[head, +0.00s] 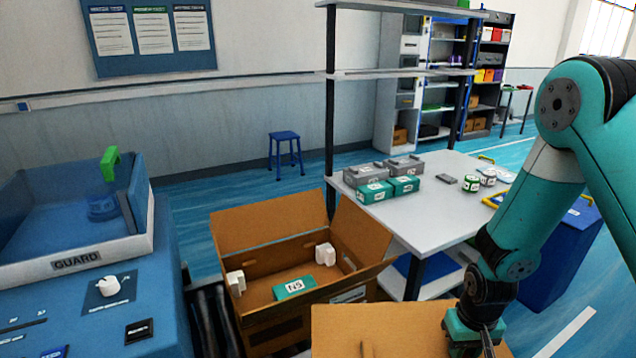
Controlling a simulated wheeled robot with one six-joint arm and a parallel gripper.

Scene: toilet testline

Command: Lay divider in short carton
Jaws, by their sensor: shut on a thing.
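The short carton (272,265) stands open at the lower middle of the head view, its brown flaps spread outward. Inside it lie a teal box (294,288) marked with dark letters on a white label and white blocks (325,254) at its sides. The divider (385,332) is a flat brown cardboard sheet at the bottom edge, in front and to the right of the carton. My gripper (478,347) is at the sheet's right part and shut on it. The fingertips and the sheet's near part are cut off by the frame.
A grey shelf table (440,190) behind the carton holds teal and grey boxes (388,187) and small round items. A blue machine with a guard (75,262) stands close on the left. A blue bin (560,262) is behind my arm. Blue floor is open behind.

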